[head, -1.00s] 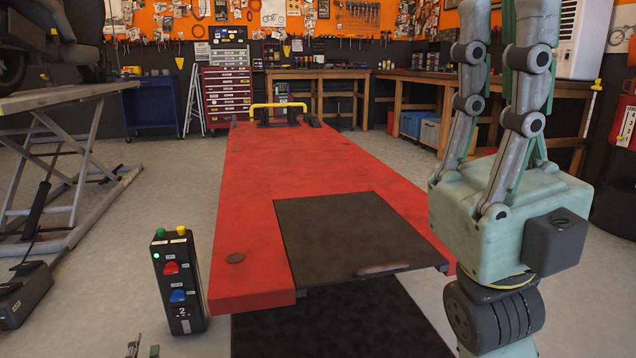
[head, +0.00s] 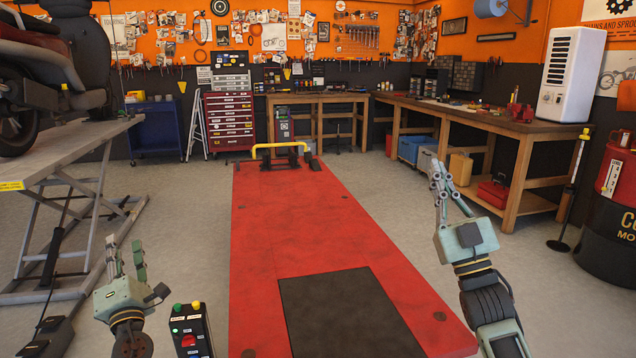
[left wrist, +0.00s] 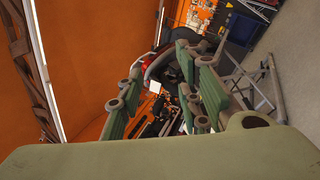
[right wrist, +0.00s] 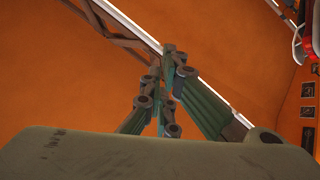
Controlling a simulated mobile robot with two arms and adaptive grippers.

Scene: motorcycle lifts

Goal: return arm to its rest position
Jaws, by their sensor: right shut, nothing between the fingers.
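My left gripper (head: 126,260) is at the lower left in the head view, pointing up, empty, with its fingers apart. The left wrist view shows a clear gap between its fingers (left wrist: 168,90). My right gripper (head: 441,182) is right of the red lift in the head view, also pointing up, with its fingers together and nothing between them. The right wrist view shows its fingers (right wrist: 163,85) close together against an orange background. Both grippers appear clear of objects.
The red lift platform (head: 300,220) with a dark plate (head: 345,315) lies between my arms. A control box (head: 192,330) stands beside my left gripper. A motorcycle lift (head: 60,165) is at left. A workbench (head: 520,130) and a dark drum (head: 608,235) are at right.

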